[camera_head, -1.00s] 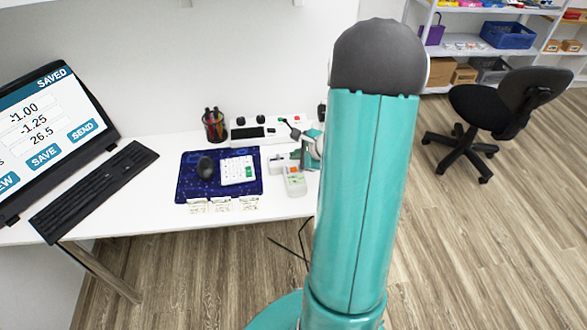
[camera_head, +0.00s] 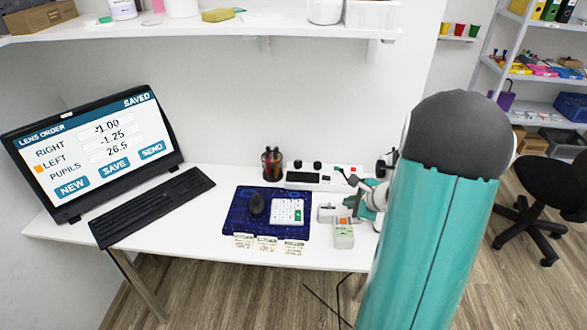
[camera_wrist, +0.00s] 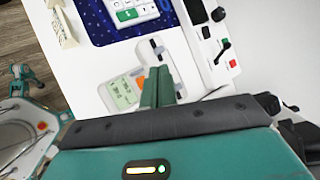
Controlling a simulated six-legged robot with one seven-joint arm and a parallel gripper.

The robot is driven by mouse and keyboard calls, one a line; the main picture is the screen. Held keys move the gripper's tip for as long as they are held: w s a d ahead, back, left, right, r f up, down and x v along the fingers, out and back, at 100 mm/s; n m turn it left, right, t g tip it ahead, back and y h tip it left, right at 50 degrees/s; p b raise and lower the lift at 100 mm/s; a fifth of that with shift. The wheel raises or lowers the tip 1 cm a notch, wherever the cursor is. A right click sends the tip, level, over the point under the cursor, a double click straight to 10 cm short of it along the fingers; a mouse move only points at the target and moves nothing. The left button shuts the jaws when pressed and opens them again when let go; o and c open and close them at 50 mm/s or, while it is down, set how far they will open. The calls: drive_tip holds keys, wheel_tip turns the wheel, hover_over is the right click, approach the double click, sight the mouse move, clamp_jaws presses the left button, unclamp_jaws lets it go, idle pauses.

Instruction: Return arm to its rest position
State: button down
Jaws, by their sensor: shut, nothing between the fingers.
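My gripper (camera_wrist: 158,86) is shut and empty, with its two green fingers together in the wrist view. Beyond the fingertips is a small device with a green screen and an orange button (camera_wrist: 123,92) on the white desk. In the head view my teal arm covers the right side, and my gripper (camera_head: 362,207) shows partly beside it, close above the desk's right end. The same small device (camera_head: 343,236) stands just left of and below the gripper. I cannot tell whether the fingers touch anything.
The white desk (camera_head: 190,240) holds a monitor (camera_head: 88,150), a keyboard (camera_head: 155,205), a blue mat (camera_head: 240,226) with a mouse and keypad (camera_head: 288,211), a pen cup (camera_head: 272,164) and a switch panel (camera_head: 322,178). A shelf (camera_head: 200,31) hangs above. A black chair (camera_head: 540,205) stands at right.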

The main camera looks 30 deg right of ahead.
drive_tip(key=shift+a+r, duration=0.1)
drive_tip(key=a+r+n+g+y, duration=0.1)
drive_tip(key=a+r+n, duration=0.5)
drive_tip(key=a, duration=0.4)
drive_tip(key=a+r+n+g+y, duration=0.1)
drive_tip(key=a+r+n+y, duration=0.1)
drive_tip(key=a+r+n, duration=0.55)
drive_tip(key=s+a+r+n+g+h, duration=0.1)
drive_tip(key=s+a+r+n+h, duration=0.3)
drive_tip(key=s+a+r+n, duration=0.3)
drive_tip(key=s+a+n, duration=0.5)
drive_tip(key=s+a, duration=0.1)
drive_tip(key=s, duration=0.2)
drive_tip(key=shift+s+a+g, duration=0.3)
drive_tip(key=shift+a, duration=0.05)
drive_tip(key=shift+r, duration=0.1)
